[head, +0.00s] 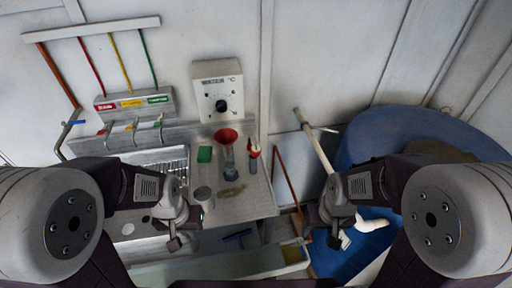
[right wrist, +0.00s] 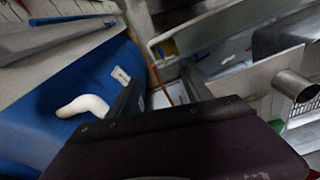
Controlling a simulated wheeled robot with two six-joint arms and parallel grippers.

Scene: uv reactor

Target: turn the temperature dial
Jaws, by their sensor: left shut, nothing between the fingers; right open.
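The temperature dial (head: 222,106) is a small black knob on a pale box labelled "WATER °C" (head: 217,84). The box is mounted on the wall above the metal counter. My left gripper (head: 172,243) is shut and empty, low over the sink side of the counter, well below and left of the dial. My right gripper (head: 334,240) is open and empty, right of the counter near the blue tub. Its two dark fingers also show in the right wrist view (right wrist: 160,90), with nothing between them. The dial is not in the right wrist view.
A red funnel in a glass vessel (head: 226,138), a green sponge (head: 204,154), a metal cup (head: 203,194) and a red-topped bottle (head: 254,158) stand on the counter below the dial box. Taps (head: 133,128) are at left. A blue tub (head: 360,135) is at right.

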